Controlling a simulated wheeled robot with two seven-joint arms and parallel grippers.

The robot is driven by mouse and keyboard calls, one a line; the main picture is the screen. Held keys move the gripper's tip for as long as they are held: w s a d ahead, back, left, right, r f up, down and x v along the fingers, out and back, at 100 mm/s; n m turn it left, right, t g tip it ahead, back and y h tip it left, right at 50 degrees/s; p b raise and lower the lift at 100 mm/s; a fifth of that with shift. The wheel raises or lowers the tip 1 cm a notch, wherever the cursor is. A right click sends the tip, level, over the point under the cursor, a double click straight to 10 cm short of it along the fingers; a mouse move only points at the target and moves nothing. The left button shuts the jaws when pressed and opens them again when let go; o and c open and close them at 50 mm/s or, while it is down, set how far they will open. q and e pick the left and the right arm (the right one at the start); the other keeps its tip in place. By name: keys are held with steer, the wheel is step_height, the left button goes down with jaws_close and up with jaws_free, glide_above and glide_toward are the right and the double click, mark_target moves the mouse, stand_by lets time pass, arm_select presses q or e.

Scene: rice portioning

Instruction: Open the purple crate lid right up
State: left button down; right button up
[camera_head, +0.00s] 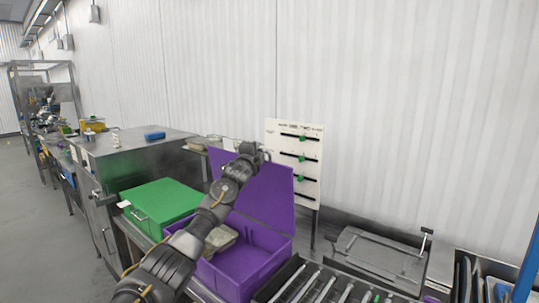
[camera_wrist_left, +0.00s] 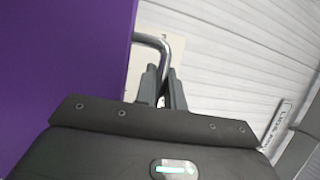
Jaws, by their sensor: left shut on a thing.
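The purple crate (camera_head: 245,272) stands on the line with its purple lid (camera_head: 268,197) raised to about upright at the back. In the left wrist view the lid (camera_wrist_left: 60,70) fills the left side, with a bent metal handle (camera_wrist_left: 152,38) at its edge. My left gripper (camera_head: 260,153) is at the lid's top edge, its arm crossing in front of the crate and lid. In the wrist view the left gripper (camera_wrist_left: 165,82) is shut on the handle. Its fingertips partly hide the bar. My right gripper is out of view.
A closed green crate (camera_head: 162,203) stands just left of the purple one. A white panel with green sliders (camera_head: 296,150) stands behind the lid. A pale bag-like thing (camera_head: 220,238) lies inside the purple crate. A roller rack (camera_head: 325,287) and metal tray (camera_head: 375,255) are at right.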

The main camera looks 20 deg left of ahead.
arm_select(q)
steer(key=shift+w+d+r, duration=0.1)
steer(key=shift+w, duration=0.35)
steer(key=c, duration=1.8)
jaws_free()
steer(key=shift+s+f, duration=0.2)
steer(key=shift+s, duration=0.2)
steer(key=shift+s+d+f+b, duration=0.2)
steer(key=shift+s+b, duration=0.6)
steer(key=shift+s, duration=0.85)
steer(key=shift+s+d+f+b, duration=0.1)
steer(key=shift+s+f+b, duration=0.15)
steer(key=shift+s+b, duration=0.95)
steer(key=shift+s+d+f+b, duration=0.1)
steer(key=shift+s+f+b, duration=0.2)
steer(key=shift+s, duration=1.8)
